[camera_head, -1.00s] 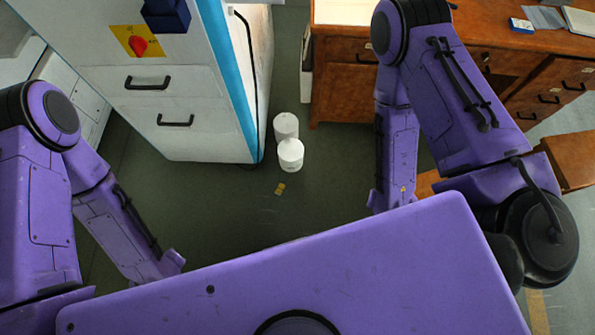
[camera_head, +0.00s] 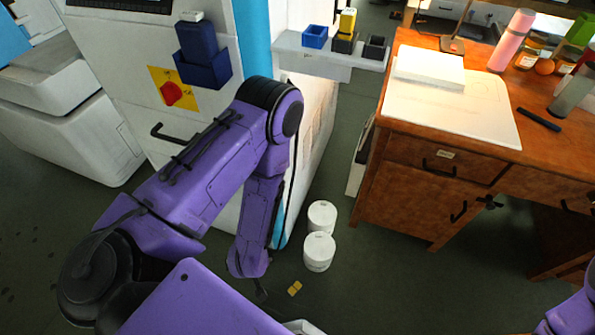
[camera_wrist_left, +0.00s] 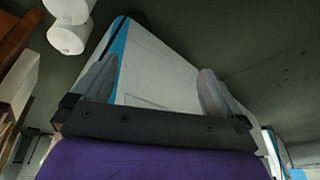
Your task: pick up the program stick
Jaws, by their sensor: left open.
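A small yellow piece (camera_head: 294,288), which looks like the program stick, lies on the dark floor in the head view, in front of two white tubs. It is too small to make out in detail. My left arm comes in from the left and points down, its end just left of the yellow piece and apart from it. My left gripper (camera_wrist_left: 158,90) is open and empty in the left wrist view, its two fingers wide apart. The yellow piece does not show in that view. My right gripper is out of view.
The white tubs (camera_head: 320,250) stand on the floor close behind the yellow piece. A white machine cabinet (camera_head: 125,75) with a blue edge stands behind my left arm. A wooden desk (camera_head: 400,185) stands at the right. The floor between tubs and desk is clear.

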